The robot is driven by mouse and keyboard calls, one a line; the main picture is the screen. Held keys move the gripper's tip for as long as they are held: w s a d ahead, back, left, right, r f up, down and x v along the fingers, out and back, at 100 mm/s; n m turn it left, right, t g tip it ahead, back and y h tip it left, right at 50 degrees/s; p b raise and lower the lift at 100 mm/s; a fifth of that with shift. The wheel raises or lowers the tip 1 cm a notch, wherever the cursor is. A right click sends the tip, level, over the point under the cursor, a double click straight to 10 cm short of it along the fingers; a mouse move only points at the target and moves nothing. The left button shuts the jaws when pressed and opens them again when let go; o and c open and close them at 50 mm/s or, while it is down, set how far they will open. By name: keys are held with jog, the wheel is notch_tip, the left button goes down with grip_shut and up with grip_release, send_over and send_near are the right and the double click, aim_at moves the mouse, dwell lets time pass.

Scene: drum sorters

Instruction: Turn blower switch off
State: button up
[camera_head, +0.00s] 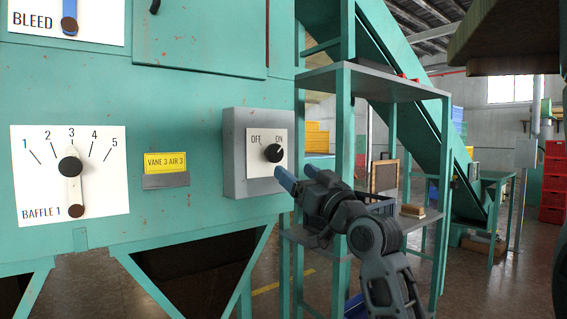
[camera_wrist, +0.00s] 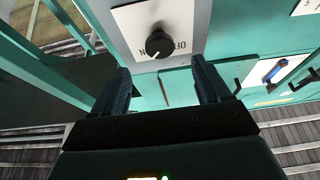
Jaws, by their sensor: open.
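The blower switch is a round black knob (camera_head: 273,153) on a white plate marked OFF at left and ON at right, on a grey box (camera_head: 232,160). Its pale mark appears to point toward the ON side. In the wrist view the knob (camera_wrist: 159,44) and its labels show upside down. My gripper (camera_head: 297,175) is open and empty, just below and right of the knob in the head view. In the wrist view the knob lies beyond the fingertips (camera_wrist: 160,67), roughly between them, with no contact visible.
A baffle lever (camera_head: 72,190) and a yellow label (camera_head: 165,162) are left of the box on the green machine. A green frame (camera_head: 343,150) with shelves stands close behind and right of my arm. Open floor lies further right.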

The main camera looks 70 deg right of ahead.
aim_at(276, 156)
jog(key=p+x, duration=0.3)
jog(key=x, duration=0.3)
jog(key=shift+w+d+r, duration=0.35)
jog(key=shift+w+d, duration=0.15)
jog(key=shift+w, duration=0.2)
jog(key=c, duration=1)
jog(key=shift+c, duration=0.2)
